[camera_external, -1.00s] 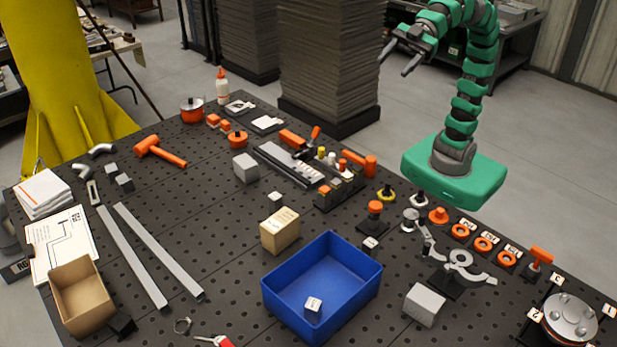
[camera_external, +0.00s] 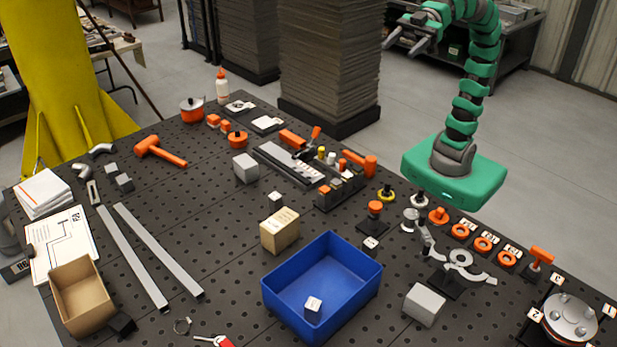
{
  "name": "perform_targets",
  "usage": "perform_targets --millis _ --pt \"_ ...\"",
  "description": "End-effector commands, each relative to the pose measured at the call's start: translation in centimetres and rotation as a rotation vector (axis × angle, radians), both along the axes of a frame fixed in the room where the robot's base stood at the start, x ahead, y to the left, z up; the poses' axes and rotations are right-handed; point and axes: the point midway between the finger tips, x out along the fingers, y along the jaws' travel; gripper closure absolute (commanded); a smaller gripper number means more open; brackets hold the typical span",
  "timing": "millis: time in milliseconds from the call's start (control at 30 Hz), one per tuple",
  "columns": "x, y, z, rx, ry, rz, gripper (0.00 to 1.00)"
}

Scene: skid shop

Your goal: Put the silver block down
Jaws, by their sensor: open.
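My gripper (camera_external: 405,42) is high above the floor at the top of the picture, beyond the table's back right edge. Its two fingers are apart and nothing is between them. Several silver-grey blocks rest on the dark perforated table. One silver block (camera_external: 245,168) stands near the middle, left of the grey rail. A larger silver block (camera_external: 424,305) sits at the front right, right of the blue bin. A small silver block (camera_external: 275,201) stands behind the tan block. I cannot tell which one the task names.
A blue bin (camera_external: 352,258) holding a small white-labelled cube stands at the front centre. A tan block (camera_external: 279,231) is behind it. A cardboard box (camera_external: 80,297) sits front left, beside two long metal bars (camera_external: 158,255). Orange parts crowd the right edge. Table left of the bin is fairly clear.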

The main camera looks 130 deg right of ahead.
Motion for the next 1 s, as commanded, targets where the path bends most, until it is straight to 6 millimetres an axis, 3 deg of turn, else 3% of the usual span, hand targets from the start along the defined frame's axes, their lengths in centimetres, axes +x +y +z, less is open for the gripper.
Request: perform_targets --millis 100,400,700,1000 --pt "3.1 0.2 -4.4 -0.03 0.115 0.079 0.42" --pt "8.8 0.7 -15.0 -0.096 0.353 0.363 0.42" --pt "12.6 0.7 -25.1 -0.113 0.475 0.7 0.42" --pt "14.6 -0.6 -34.3 -0.099 0.456 1.039 0.42"
